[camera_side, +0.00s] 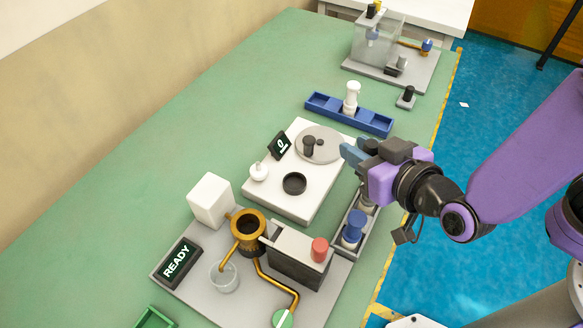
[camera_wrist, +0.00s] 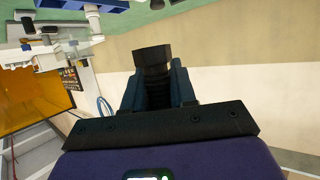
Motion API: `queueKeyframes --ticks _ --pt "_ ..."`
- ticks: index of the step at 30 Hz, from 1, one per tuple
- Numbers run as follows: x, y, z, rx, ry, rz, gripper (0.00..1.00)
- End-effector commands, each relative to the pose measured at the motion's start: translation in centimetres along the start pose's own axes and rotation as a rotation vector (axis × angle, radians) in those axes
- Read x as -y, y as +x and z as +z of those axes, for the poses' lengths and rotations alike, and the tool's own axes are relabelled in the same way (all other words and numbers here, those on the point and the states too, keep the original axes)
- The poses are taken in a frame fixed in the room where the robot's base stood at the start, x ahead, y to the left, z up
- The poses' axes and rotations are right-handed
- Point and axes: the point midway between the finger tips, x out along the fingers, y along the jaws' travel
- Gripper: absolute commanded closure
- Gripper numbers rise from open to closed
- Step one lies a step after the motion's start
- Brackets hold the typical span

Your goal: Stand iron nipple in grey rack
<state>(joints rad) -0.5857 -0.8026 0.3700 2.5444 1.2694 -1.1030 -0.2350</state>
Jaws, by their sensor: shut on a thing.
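My gripper (camera_side: 352,154) is shut on the iron nipple, with its fingers pointing left in the side view, held above the table at the right of the white unit. In the wrist view the iron nipple (camera_wrist: 153,62) is a dark cylinder between the fingertips, its end standing out past them. In the side view I cannot make it out clearly at the fingers. The grey rack (camera_side: 367,237) is a narrow tray below my gripper. It holds a blue-topped piece (camera_side: 354,224) and a pale piece, partly hidden by my arm.
A white unit (camera_side: 315,197) with a round grey plate (camera_side: 328,151) and dark pieces on it lies left of my gripper. A blue rack (camera_side: 325,110) with a white piece (camera_side: 352,92) stands behind. A grey block with a red knob (camera_side: 320,249) stands in front. The left of the table is clear.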

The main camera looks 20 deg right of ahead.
Motion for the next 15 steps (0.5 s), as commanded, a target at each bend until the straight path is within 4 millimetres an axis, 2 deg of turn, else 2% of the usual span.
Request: queueKeyframes --ticks 11,15 --pt "0.7 1.2 0.3 0.004 0.0 0.0 1.0" --pt "1.6 3.0 0.5 0.004 0.0 0.002 1.0"
